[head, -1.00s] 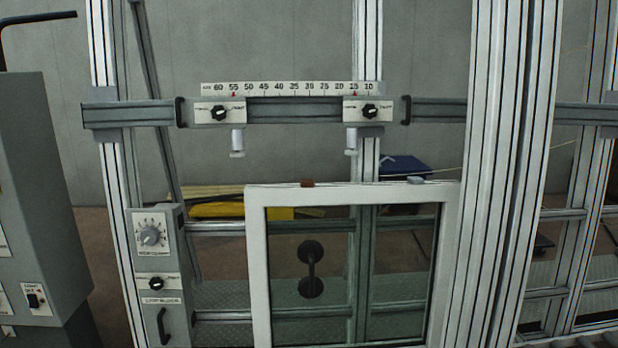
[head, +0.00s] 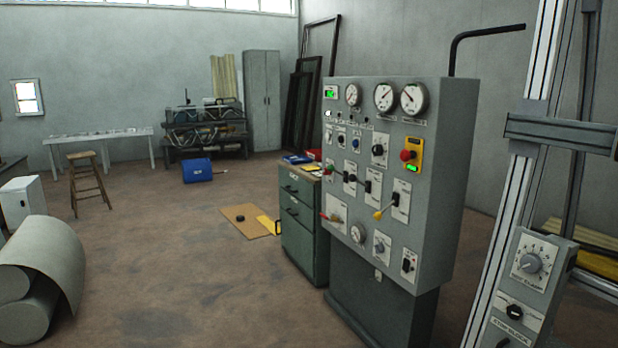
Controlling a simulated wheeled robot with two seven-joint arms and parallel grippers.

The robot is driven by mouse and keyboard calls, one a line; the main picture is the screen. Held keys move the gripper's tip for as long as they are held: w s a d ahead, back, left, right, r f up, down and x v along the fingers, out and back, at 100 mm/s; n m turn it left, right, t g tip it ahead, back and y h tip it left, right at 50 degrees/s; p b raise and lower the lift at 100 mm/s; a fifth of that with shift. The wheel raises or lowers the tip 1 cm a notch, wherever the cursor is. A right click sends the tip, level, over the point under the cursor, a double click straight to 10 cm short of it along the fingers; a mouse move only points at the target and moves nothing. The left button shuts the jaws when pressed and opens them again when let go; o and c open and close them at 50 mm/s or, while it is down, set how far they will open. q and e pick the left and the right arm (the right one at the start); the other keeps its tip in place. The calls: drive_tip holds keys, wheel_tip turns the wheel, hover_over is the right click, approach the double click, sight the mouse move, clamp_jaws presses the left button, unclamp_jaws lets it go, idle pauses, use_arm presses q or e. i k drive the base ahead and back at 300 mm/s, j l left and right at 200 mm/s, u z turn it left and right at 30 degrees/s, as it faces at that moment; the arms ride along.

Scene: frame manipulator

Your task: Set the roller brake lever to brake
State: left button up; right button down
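A grey control cabinet (head: 440,190) stands right of the middle in the head view, its front panel turned to the left. The panel carries several levers. One lever with a yellow knob (head: 379,214) slants down to the left. A lever with a red handle (head: 328,217) sits at the lower left of the panel. Another short lever (head: 350,178) sits at mid height. The labels are too small to read, so I cannot tell which one is the roller brake lever or its setting. Neither of my grippers is in view.
The cabinet also has gauges (head: 384,97) and a red emergency button (head: 407,155). A green drawer unit (head: 303,225) stands at its left. The aluminium frame (head: 512,200) rises at the right. Large rolls (head: 40,280) lie at the left. Floor between is mostly clear.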

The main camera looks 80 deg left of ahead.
sight(353, 176)
drive_tip(key=u, duration=2.4)
drive_tip(key=i+u, duration=0.1)
drive_tip(key=i, duration=0.35)
drive_tip(key=i+l+u, duration=0.15)
drive_tip(key=i, duration=0.3)
drive_tip(key=i+l+u, duration=0.1)
drive_tip(key=i, duration=0.35)
drive_tip(key=i+l+u, duration=0.1)
drive_tip(key=i+l, duration=0.15)
drive_tip(key=i, duration=0.2)
drive_tip(key=i+l+u, duration=0.15)
drive_tip(key=i, duration=0.3)
drive_tip(key=l, duration=0.1)
